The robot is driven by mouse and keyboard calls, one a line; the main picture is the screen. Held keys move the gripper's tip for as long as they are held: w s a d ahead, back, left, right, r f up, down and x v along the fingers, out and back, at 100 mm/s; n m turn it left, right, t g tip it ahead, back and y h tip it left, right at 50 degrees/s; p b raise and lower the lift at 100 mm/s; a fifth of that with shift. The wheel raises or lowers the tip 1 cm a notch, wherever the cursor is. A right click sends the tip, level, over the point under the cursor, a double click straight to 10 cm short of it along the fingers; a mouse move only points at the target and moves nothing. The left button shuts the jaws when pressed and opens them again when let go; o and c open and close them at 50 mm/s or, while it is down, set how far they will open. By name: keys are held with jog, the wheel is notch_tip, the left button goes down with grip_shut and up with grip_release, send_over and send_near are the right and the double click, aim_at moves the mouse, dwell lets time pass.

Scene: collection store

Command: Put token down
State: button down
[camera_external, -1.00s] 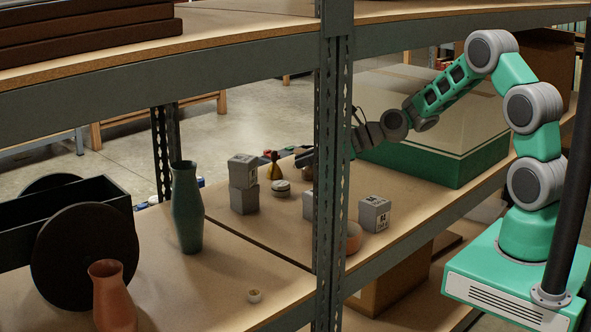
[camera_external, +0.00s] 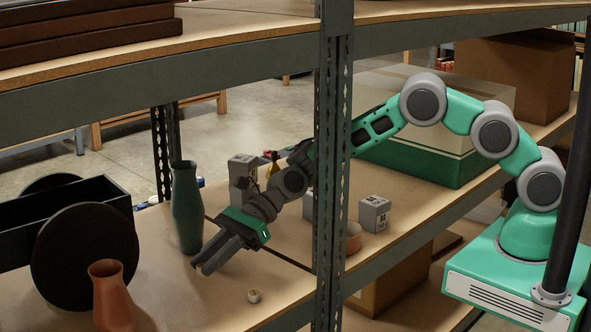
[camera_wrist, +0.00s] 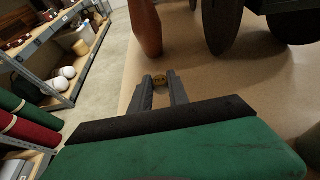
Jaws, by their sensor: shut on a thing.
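The token (camera_wrist: 160,84) is a small round yellow-brown piece with darker marks, seen in the wrist view between my fingertips. My gripper (camera_external: 203,268) is shut on it and points down and forward, low over the front shelf board, right of the terracotta vase (camera_external: 113,297) and in front of the tall green vase (camera_external: 186,210). In the external view the token cannot be made out at the fingertips. Whether it touches the board is unclear. The wrist view shows the terracotta vase (camera_wrist: 146,25) just beyond the fingertips.
A small cream ring-like piece (camera_external: 254,296) lies on the board right of my gripper. A black disc (camera_external: 82,258) and a dark trough (camera_external: 95,200) stand at left. Grey blocks (camera_external: 374,214) stand beyond the upright post (camera_external: 331,190). Bare board lies around the fingertips.

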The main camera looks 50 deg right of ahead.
aim_at(212, 301)
notch_tip(212, 301, down, 7)
jog(key=shift+f, duration=0.2)
jog(key=shift+f, duration=0.25)
jog(key=c, duration=1.3)
grip_release()
jog(key=shift+r, duration=0.1)
jog(key=shift+o, duration=0.2)
